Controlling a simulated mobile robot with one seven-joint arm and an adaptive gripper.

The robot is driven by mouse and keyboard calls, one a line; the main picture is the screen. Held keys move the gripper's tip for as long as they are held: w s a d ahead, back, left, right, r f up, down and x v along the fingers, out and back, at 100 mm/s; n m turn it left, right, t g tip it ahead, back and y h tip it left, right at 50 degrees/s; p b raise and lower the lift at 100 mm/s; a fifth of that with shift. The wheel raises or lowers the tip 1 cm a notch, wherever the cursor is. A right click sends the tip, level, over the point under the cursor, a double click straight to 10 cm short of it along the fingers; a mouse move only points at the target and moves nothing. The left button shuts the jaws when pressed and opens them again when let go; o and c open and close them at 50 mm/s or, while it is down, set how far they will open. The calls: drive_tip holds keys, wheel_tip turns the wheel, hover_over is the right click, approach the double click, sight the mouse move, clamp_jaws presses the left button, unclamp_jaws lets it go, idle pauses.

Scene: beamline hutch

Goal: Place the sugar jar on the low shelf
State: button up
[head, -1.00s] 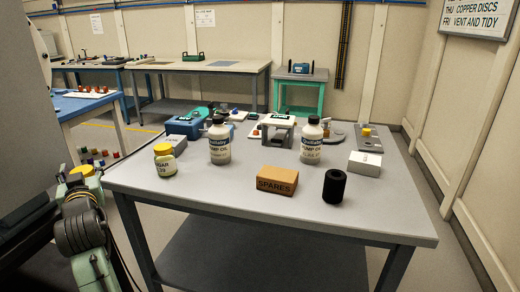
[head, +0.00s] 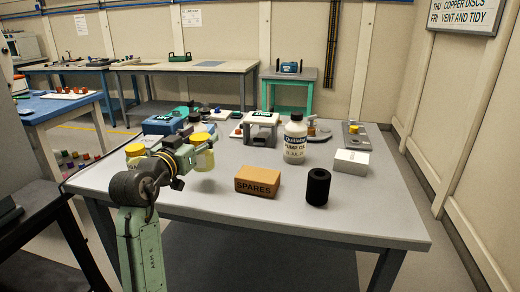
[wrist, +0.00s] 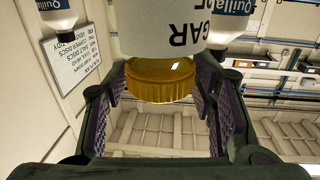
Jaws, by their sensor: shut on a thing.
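The sugar jar (head: 204,158), pale with a yellow lid, is upright in my gripper (head: 188,158), above the left part of the grey table. In the wrist view the jar (wrist: 170,30) appears upside down, with "GAR" readable and its gold lid (wrist: 160,82) between the fingers of my gripper (wrist: 160,95). The gripper is shut on it. A dark lower shelf (head: 255,255) shows under the table. I cannot tell which is the low shelf.
Another yellow-lidded jar (head: 135,150) is partly hidden behind my arm. One pump oil bottle (head: 295,143) stands right of the gripper; another is mostly hidden behind the held jar. A SPARES box (head: 257,181), black cylinder (head: 317,188) and white box (head: 351,161) occupy the front and right.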

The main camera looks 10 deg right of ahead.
drive_tip(key=shift+m+g+h, duration=0.4)
drive_tip(key=shift+m+h, duration=0.2)
drive_tip(key=shift+h, duration=0.2)
drive_tip(key=shift+w+d+f+p, duration=0.8)
drive_tip(key=shift+w+d, duration=1.2)
drive_tip(key=shift+w, duration=0.2)
drive_tip(key=shift+w+d+f+p, duration=0.8)
drive_tip(key=shift+w+d, duration=1.15)
drive_tip(key=shift+w, duration=0.3)
drive_tip(key=shift+w+d+f+p, duration=0.7)
drive_tip(key=shift+w+d+p, duration=0.15)
drive_tip(key=shift+w+d, duration=1.25)
drive_tip(key=shift+w+a+f, duration=0.1)
drive_tip(key=o, duration=1.1)
drive_tip(key=shift+f, duration=0.15)
drive_tip(key=o, duration=0.5)
